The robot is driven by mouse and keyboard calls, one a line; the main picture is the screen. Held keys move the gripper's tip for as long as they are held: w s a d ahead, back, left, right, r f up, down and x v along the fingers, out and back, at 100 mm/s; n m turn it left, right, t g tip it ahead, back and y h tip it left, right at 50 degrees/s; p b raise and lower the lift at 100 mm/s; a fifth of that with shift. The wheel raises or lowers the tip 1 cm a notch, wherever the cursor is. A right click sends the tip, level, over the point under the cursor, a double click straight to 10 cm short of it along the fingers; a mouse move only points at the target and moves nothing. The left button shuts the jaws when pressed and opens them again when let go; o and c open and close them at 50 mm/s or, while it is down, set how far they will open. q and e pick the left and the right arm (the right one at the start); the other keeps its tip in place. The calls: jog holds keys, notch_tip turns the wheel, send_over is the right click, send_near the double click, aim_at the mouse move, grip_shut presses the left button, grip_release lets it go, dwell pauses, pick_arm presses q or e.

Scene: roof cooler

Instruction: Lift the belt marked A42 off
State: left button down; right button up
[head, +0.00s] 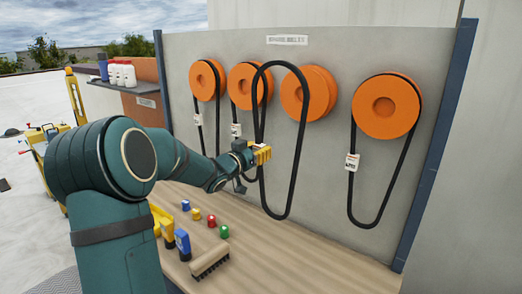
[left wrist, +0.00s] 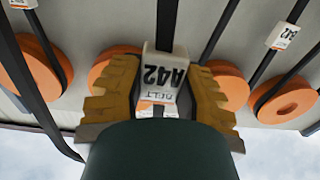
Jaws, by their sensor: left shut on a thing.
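My left gripper (head: 262,154) is shut on the tagged strand of a black belt (head: 302,140). In the left wrist view, the white tag (left wrist: 163,74) sits between the yellow fingers and reads A42, upside down. The belt is a long upright loop. In the head view its top passes in front of the board between the second peg (head: 243,78) and the third peg (head: 299,94), its right strand crossing the third peg's face. The loop appears to hang clear of that peg; its exact distance from the board cannot be told. My right gripper is not in view.
Other tagged belts hang on the first peg (head: 203,79), the second peg and the far-right peg (head: 386,105). Below is a wooden bench (head: 290,262) with a brush (head: 210,262) and small coloured items. A shelf (head: 136,92) with bottles stands left.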

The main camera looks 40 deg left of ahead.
pick_arm(q)
jog(key=shift+s, duration=0.7)
jog(key=shift+s+d, duration=0.15)
dwell(0.3)
